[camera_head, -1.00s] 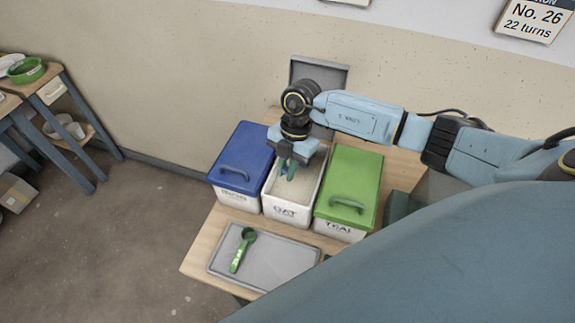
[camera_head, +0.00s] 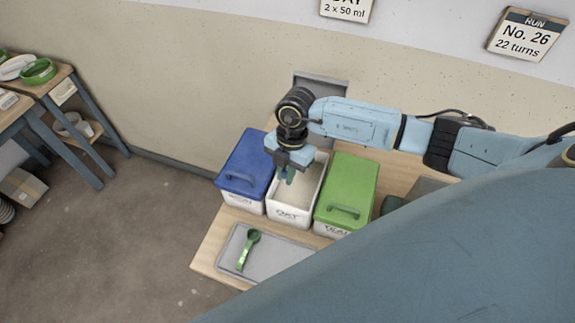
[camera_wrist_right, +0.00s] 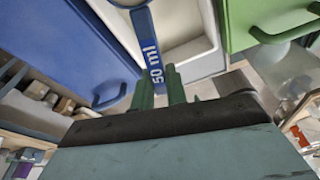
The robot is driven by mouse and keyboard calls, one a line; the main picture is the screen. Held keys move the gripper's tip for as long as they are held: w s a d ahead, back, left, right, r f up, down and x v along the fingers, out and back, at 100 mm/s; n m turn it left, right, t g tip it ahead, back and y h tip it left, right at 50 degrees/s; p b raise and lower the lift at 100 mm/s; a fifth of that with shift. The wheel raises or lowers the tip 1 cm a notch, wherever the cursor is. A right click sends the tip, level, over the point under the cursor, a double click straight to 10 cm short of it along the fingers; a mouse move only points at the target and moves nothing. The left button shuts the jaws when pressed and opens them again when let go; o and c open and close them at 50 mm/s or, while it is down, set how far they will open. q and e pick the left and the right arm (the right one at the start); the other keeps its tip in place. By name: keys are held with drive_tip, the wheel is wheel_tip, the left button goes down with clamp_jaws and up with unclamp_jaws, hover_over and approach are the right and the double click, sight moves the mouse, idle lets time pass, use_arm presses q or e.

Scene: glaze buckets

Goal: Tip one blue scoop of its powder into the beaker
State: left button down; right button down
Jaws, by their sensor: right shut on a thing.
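My right gripper (camera_head: 288,176) is over the open middle bin (camera_head: 314,188), which holds pale powder. In the right wrist view my right gripper (camera_wrist_right: 160,86) is shut on the handle of a blue scoop (camera_wrist_right: 152,48) marked 50 ml. The scoop's bowl is at the top edge of that view and mostly cut off. I cannot tell whether powder is in it or whether it touches the powder. My left gripper is not in view.
A blue-lidded bin (camera_head: 246,165) stands left of the open bin, a green-lidded bin (camera_head: 347,186) right of it. A green scoop (camera_head: 248,250) lies on a grey tray (camera_head: 281,262) in front. A side table (camera_head: 38,88) with a green ring-shaped item (camera_head: 38,71) is far left.

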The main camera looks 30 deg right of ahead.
drive_tip(key=shift+s+a+r+t+h+p, duration=0.25)
drive_tip(key=shift+s+a+r+h+p, duration=0.4)
drive_tip(key=shift+p, duration=0.45)
drive_tip(key=shift+s+a+r+t+h+p, duration=0.25)
drive_tip(key=shift+s+a+r+h+p, duration=0.15)
drive_tip(key=shift+a+p, duration=0.5)
drive_tip(key=shift+d, duration=0.15)
drive_tip(key=shift+f, duration=0.1)
